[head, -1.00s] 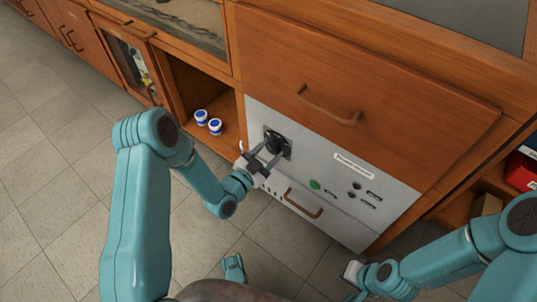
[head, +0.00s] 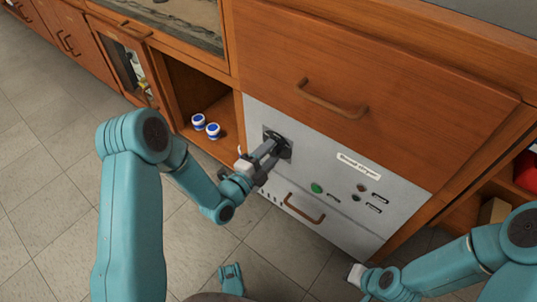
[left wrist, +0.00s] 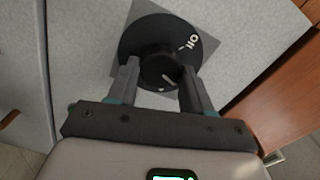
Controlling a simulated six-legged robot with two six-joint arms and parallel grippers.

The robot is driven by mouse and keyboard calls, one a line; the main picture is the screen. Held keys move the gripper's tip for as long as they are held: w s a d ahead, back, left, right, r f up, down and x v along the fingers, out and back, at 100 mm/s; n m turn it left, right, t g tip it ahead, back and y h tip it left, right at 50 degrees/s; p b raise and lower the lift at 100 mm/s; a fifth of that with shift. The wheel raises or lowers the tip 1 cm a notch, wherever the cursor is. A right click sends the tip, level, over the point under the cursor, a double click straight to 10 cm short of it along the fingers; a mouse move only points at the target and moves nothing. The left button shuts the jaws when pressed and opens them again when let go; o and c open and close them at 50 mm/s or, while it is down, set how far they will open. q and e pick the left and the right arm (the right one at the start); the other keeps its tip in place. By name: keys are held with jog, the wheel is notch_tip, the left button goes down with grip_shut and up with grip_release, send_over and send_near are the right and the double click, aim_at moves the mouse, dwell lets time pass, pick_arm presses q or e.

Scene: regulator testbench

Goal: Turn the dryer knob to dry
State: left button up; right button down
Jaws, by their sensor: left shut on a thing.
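The dryer knob (head: 277,137) is black and sits on a dark square plate on the light grey front panel, seen in the head view. In the left wrist view the knob (left wrist: 158,72) has a round black dial behind it with white marks at its upper right. My left gripper (head: 270,151) is shut on the knob, one finger on each side, and partly hides it in the head view. My right gripper (head: 357,274) is low at the right, in front of the panel, small and partly hidden; its jaws cannot be made out.
The grey panel (head: 330,205) has a green button (head: 316,188), small dark knobs and slots, and a label (head: 358,165). A wooden drawer (head: 370,95) is above, a brown handle (head: 305,208) below. Two blue-and-white jars (head: 205,126) stand in an open shelf at left.

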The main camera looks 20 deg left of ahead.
pick_arm(q)
jog(key=shift+f+m, duration=0.2)
jog(key=shift+m, duration=3.9)
jog(key=o, duration=1)
jog(key=shift+o, duration=0.2)
jog(key=p+v, duration=0.3)
jog(key=v, duration=1.3)
jog(key=shift+s, duration=0.2)
pick_arm(e)
jog(key=s+r, duration=0.2)
jog(key=shift+s+a+r+g, duration=0.1)
jog(key=shift+a+r+g, duration=0.1)
jog(key=shift+r+g, duration=0.2)
